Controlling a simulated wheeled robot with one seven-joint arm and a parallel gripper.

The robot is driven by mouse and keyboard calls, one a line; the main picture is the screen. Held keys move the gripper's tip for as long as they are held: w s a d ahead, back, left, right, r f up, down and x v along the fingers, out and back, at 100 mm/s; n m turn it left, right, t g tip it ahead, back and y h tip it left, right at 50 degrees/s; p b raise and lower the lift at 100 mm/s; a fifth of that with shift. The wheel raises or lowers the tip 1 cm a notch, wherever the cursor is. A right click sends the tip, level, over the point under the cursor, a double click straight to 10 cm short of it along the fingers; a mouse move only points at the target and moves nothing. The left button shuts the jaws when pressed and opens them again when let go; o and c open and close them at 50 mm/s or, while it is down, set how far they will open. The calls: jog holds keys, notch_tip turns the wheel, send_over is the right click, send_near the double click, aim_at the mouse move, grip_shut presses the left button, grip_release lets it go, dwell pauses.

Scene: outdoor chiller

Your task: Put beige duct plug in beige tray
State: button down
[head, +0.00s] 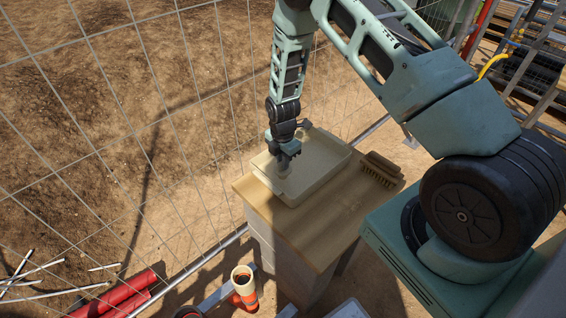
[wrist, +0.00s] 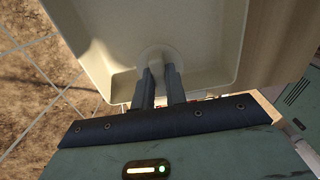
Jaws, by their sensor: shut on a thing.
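The beige tray (head: 325,158) sits on the wooden table top, and it fills the upper part of the wrist view (wrist: 205,22). My gripper (head: 284,168) points down over the left part of the tray. In the wrist view its two fingers (wrist: 160,83) are closed on the pale beige duct plug (wrist: 157,55), a round piece the same colour as the tray. The plug is inside the tray's outline, near one wall. I cannot tell whether it touches the tray floor. In the head view the plug is small and partly hidden by the gripper.
A wooden brush (head: 381,170) lies to the right of the tray on the table top (head: 310,228). The front of the table is clear. A wire fence (head: 150,120) stands behind and left. An orange and white pipe piece (head: 244,285) and red pipes (head: 118,297) are on the ground.

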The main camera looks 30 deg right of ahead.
jog(key=shift+f, duration=1)
jog(key=shift+f, duration=0.1)
jog(key=c, duration=1.4)
grip_release()
jog(key=shift+c, duration=0.2)
